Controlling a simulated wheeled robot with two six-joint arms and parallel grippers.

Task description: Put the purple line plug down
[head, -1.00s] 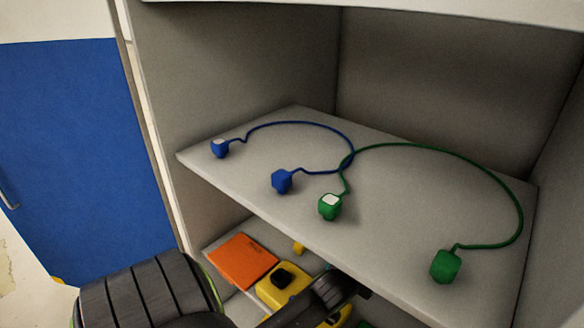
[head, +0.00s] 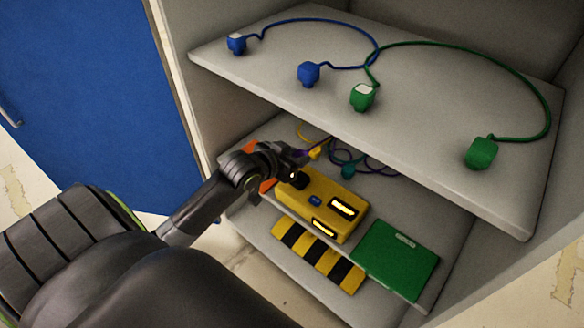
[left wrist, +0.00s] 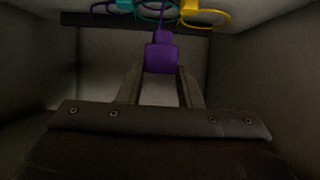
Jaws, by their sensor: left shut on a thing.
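The purple line plug (left wrist: 161,58) sits between the fingertips of my left gripper (left wrist: 160,76) in the left wrist view, and its purple cord runs up from its far end. My left gripper is shut on it. In the head view the left gripper (head: 288,166) is over the lower shelf, at the far left of the yellow box, and only a little purple (head: 299,153) shows by its tip. I cannot tell whether the plug touches anything below. My right gripper is not in view.
The yellow box (head: 325,203) with lit windows stands on the lower shelf, between an orange panel (head: 266,186) and a green panel (head: 397,259). A yellow plug (head: 315,153) and teal plug (head: 348,171) lie behind. The upper shelf (head: 430,130) overhangs, bearing blue and green cords.

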